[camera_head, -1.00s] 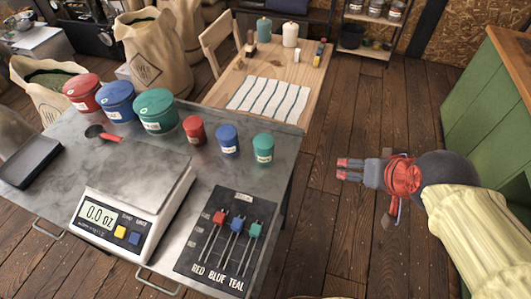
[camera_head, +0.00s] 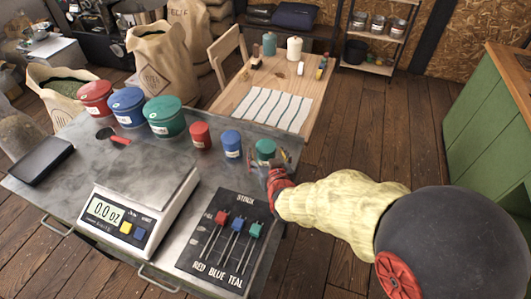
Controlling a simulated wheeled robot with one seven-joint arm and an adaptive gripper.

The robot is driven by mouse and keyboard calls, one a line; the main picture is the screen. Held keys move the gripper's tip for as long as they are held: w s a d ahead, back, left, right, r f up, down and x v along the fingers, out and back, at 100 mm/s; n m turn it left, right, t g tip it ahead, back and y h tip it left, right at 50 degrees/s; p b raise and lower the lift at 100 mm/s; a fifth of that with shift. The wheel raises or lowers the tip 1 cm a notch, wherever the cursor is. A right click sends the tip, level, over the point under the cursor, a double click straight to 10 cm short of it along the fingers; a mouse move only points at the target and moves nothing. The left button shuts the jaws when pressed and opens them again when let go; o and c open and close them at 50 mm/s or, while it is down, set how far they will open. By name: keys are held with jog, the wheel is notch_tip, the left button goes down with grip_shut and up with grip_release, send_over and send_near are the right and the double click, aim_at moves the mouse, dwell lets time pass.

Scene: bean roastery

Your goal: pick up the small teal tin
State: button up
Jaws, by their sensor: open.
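The small teal tin (camera_head: 265,149) stands upright near the right edge of the grey metal table, at the right end of the row of small tins. My gripper (camera_head: 267,164) is right at it, on its near side, with a finger to either side in the picture. The gripper is open. It hides the lower part of the tin, and I cannot tell whether the fingers touch it.
A small blue tin (camera_head: 230,144) stands close left, then a small red tin (camera_head: 200,135). Large red (camera_head: 95,97), blue (camera_head: 127,106) and teal (camera_head: 164,116) tins stand behind. A scale (camera_head: 130,215) and a slider panel (camera_head: 222,242) lie nearer. A wooden table (camera_head: 222,98) is behind.

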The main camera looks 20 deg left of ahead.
jog(key=b+x, duration=0.3)
jog(key=x, duration=0.4)
jog(key=shift+d+f, duration=0.1)
jog(key=shift+d, duration=0.1)
jog(key=shift+w+a, duration=0.2)
jog(key=shift+w, duration=0.05)
jog(key=c, duration=0.3)
jog(key=c, duration=1.2)
jog(key=shift+c, duration=0.4)
